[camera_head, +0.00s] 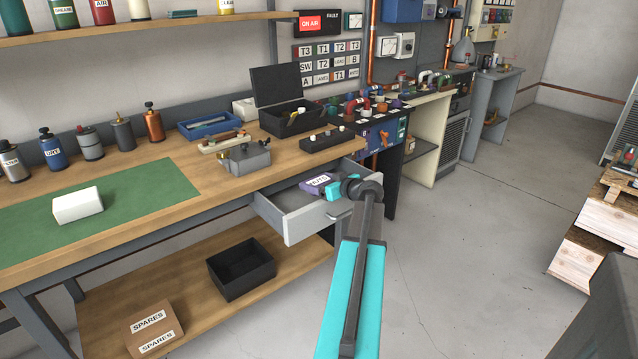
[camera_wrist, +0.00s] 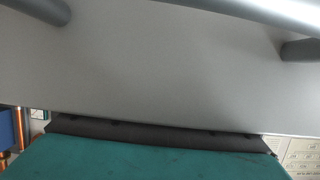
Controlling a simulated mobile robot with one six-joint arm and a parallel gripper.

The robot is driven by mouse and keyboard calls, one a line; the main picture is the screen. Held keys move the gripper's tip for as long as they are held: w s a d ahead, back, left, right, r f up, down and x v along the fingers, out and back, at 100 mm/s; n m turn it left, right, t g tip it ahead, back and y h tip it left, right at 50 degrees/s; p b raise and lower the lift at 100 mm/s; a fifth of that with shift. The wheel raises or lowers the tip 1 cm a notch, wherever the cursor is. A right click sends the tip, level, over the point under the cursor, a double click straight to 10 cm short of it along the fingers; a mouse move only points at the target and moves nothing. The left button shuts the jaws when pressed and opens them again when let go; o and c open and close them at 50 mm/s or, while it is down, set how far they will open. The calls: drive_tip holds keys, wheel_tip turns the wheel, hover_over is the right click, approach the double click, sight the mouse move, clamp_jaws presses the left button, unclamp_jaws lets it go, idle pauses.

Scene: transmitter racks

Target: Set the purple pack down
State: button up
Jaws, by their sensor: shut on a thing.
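The purple pack (camera_head: 317,182), with a white label on top, is in the head view at the open drawer (camera_head: 300,222) under the bench. My gripper (camera_head: 332,188) is shut on the pack, reaching over the drawer from its front right side. The head view does not clearly show whether the pack touches the drawer floor. The pack cannot be made out in the wrist view. There, a plain grey panel with a metal bar fills most of the picture, above a teal surface.
The workbench above holds a green mat (camera_head: 120,199) with a white block (camera_head: 77,205), a grey fixture (camera_head: 245,158), an open black case (camera_head: 291,112) and several labelled bottles. A black bin (camera_head: 241,270) and a spares box (camera_head: 153,328) are on the lower shelf.

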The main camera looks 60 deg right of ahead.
drive_tip(key=shift+s+a+f+b, duration=0.1)
drive_tip(key=shift+a+f+b, duration=0.1)
drive_tip(key=shift+f+b, duration=0.6)
drive_tip(key=shift+r, duration=0.15)
drive_tip(key=o, duration=1.2)
drive_tip(key=shift+a, duration=0.1)
drive_tip(key=shift+r+p, duration=0.2)
drive_tip(key=shift+p, duration=0.25)
drive_tip(key=shift+r+p, duration=0.4)
drive_tip(key=shift+p, duration=0.3)
drive_tip(key=v, duration=0.6)
drive_tip(key=b+v, duration=0.1)
drive_tip(key=v, duration=0.4)
drive_tip(key=shift+s+r, duration=0.3)
drive_tip(key=shift+s, duration=0.05)
